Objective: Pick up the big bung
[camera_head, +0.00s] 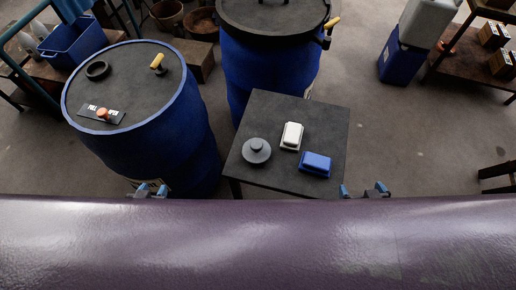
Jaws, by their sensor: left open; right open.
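The big bung, which I take to be the dark grey round plug with a raised knob (256,151), sits on the left part of a small dark table (328,118). My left gripper (152,190) is open and empty, low in front of the left blue drum, left of the table and apart from the bung. My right gripper (363,191) is open and empty, just right of the table's front corner. Only the gripper ends show; my arms are hidden.
A white block (292,136) and a blue block (315,164) are beside the bung. The left blue drum (150,140) has a black ring (98,70), an orange knob and a yellow handle on its lid. Another blue drum (265,65) stands behind. A purple rounded surface (258,245) fills the bottom.

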